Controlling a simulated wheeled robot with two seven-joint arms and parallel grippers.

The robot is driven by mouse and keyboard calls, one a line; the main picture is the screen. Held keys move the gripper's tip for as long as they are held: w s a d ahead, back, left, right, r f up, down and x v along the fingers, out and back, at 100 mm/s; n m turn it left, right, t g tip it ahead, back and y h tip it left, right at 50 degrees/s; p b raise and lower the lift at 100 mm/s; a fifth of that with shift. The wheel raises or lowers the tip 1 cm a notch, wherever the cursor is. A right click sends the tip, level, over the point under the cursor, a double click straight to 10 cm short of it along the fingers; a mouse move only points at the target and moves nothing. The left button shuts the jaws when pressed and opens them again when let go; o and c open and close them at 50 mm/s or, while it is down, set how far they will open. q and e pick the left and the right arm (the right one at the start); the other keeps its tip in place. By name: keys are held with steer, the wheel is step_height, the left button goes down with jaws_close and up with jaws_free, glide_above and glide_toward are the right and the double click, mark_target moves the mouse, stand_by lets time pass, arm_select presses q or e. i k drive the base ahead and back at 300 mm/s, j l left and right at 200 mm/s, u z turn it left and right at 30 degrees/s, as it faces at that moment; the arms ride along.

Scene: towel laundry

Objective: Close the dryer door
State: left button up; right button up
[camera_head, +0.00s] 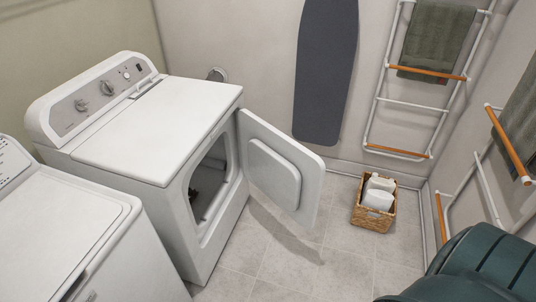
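The white dryer (155,130) stands at the left of the head view, with its control panel at the back of its top. Its door (280,165) is open and swung out to the right from the dark front opening (208,180). The inner face of the door, with its raised panel, shows. A small dark shape sits inside the opening, too dim to tell what it is. Neither of my grippers is in view, and nothing touches the door.
A white washer (60,225) stands left of the dryer. A wicker basket (372,217) with white items sits on the floor right of the door. An ironing board (325,70) and towel racks (410,102) are at the walls. Tiled floor (300,265) before the door is clear.

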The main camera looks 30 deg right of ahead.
mark_target(290, 175)
steer(key=i+l, duration=0.2)
steer(key=i+l+u, duration=0.15)
steer(key=l, duration=0.3)
steer(key=i+l, duration=0.15)
steer(key=l, duration=0.2)
steer(key=i+l+u, duration=0.1)
steer(key=l, duration=0.25)
steer(key=i+l, duration=0.25)
steer(key=l+u, duration=0.35)
steer(key=l, duration=1.6)
steer(key=k+l, duration=0.1)
steer(key=l, duration=0.3)
steer(key=k+l+u, duration=0.15)
steer(key=l, duration=0.6)
